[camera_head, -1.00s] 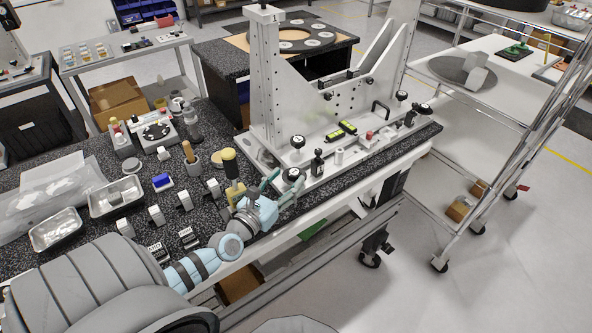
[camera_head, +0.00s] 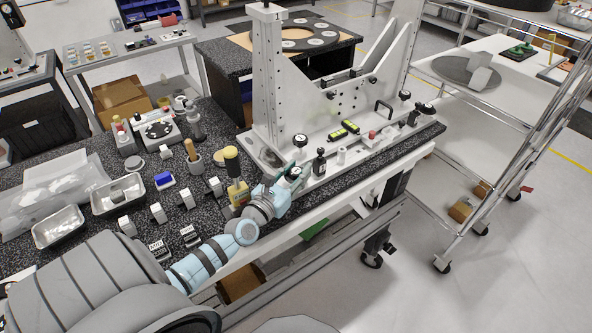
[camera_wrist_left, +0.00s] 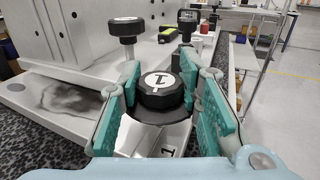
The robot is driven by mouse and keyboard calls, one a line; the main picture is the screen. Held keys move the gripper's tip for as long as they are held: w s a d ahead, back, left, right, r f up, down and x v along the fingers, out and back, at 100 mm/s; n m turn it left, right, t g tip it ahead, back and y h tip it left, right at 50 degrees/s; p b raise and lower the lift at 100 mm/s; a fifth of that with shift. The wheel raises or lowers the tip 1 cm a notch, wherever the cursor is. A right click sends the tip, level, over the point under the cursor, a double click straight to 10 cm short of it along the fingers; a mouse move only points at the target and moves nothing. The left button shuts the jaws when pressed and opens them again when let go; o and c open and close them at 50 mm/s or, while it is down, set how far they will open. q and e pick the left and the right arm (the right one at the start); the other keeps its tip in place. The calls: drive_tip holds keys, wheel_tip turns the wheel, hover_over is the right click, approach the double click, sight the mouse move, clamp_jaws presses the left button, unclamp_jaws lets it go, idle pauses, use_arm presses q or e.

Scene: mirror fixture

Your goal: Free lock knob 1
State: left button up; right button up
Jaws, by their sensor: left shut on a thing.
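Lock knob 1 (camera_wrist_left: 160,92) is a round black knob with a white cap marked 1, on the front corner of the grey fixture's base plate. In the head view my left gripper (camera_head: 288,176) is at that corner and mostly hides the knob. In the left wrist view the teal fingers of the left gripper (camera_wrist_left: 162,98) stand on both sides of the knob, shut on it. A label reading 1 (camera_wrist_left: 168,152) lies on the plate just below the knob. The knob's stem is hidden. My right gripper is not in view.
Another black knob on a post (camera_head: 300,140) stands close behind, also in the left wrist view (camera_wrist_left: 126,28). A dark upright piece (camera_head: 319,162) stands to the right. The fixture's tall column (camera_head: 268,80) rises behind.

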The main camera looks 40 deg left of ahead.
use_arm(q)
drive_tip(key=shift+r+n+g+y+p, duration=0.2)
drive_tip(key=shift+n+g+y+p, duration=0.2)
drive_tip(key=shift+n+y+p, duration=1.15)
drive_tip(key=shift+g+y+p, duration=0.3)
drive_tip(key=shift+y+p, duration=0.5)
drive_tip(key=shift+y, duration=0.15)
drive_tip(key=shift+d+f+n+g+y, duration=0.15)
drive_tip(key=shift+n+g+y, duration=0.35)
drive_tip(key=shift+n+y, duration=0.55)
drive_tip(key=n+g+y, duration=0.1)
drive_tip(key=y, duration=0.1)
drive_tip(key=shift+f+n+g+y, duration=0.15)
drive_tip(key=shift+n+g+y, duration=0.15)
drive_tip(key=shift+g+y, duration=0.1)
drive_tip(key=shift+f+n+g+y+b, duration=0.1)
drive_tip(key=shift+n+g+y+b, duration=0.6)
drive_tip(key=shift+n+g+y, duration=0.25)
drive_tip(key=n+g+y+b, duration=0.1)
drive_tip(key=n+g+b, duration=0.1)
drive_tip(key=shift+g+y, duration=0.35)
drive_tip(key=shift+y, duration=0.05)
drive_tip(key=shift+n+g+y+b, duration=0.6)
drive_tip(key=shift+n+g+b, duration=0.15)
drive_tip(key=shift+g, duration=0.35)
drive_tip(key=shift+r, duration=0.2)
